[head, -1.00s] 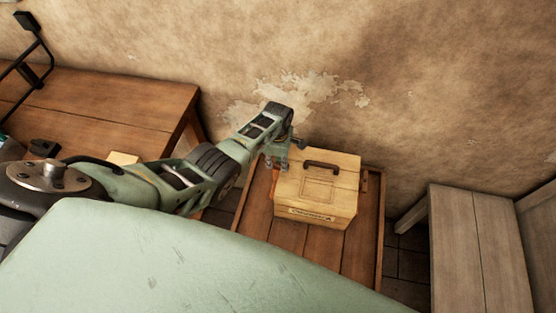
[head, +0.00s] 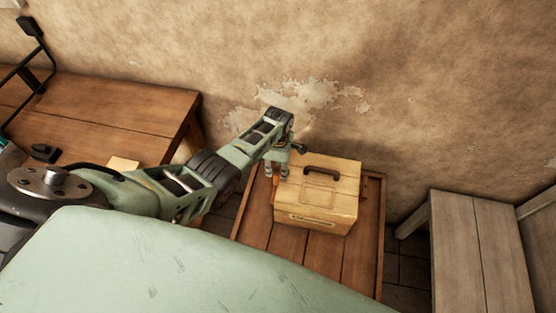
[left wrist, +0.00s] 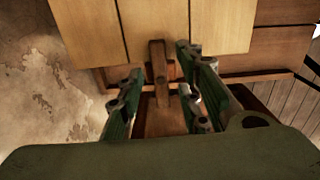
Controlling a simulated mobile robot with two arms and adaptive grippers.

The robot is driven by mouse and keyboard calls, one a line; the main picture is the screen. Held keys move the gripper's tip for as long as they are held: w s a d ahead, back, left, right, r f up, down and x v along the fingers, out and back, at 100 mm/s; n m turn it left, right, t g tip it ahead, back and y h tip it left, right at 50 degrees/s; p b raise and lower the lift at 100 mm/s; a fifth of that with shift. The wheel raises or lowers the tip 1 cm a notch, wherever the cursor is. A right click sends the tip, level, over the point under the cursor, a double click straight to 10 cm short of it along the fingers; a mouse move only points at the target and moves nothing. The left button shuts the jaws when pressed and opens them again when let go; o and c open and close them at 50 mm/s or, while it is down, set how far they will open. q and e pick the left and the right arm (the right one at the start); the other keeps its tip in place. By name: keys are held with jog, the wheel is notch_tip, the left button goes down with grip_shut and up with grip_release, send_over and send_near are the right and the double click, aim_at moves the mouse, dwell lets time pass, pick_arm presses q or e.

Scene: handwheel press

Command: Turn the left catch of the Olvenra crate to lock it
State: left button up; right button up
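The Olvenra crate (head: 330,196) is a pale wooden box with a dark handle on its lid and a label on its front. My left gripper (head: 276,171) is at its left side in the head view, pointing down. In the left wrist view, the left catch (left wrist: 159,75) is a brown wooden bar with a round pivot, one end overlapping the edge of the crate's boards. The open fingers of my left gripper (left wrist: 162,92) stand on either side of the bar with visible gaps. My right gripper is not in view.
The crate stands on a low brown wooden table (head: 315,255) with a raised rim. A wooden workbench (head: 130,110) is at the left and a grey bench (head: 478,250) at the right. A plaster wall (head: 430,100) runs behind. The table is bare in front of the crate.

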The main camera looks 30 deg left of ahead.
aim_at(278, 169)
pick_arm(q)
notch_tip(278, 169, up, 12)
dwell(0.6)
jog(key=shift+f, duration=0.1)
dwell(0.4)
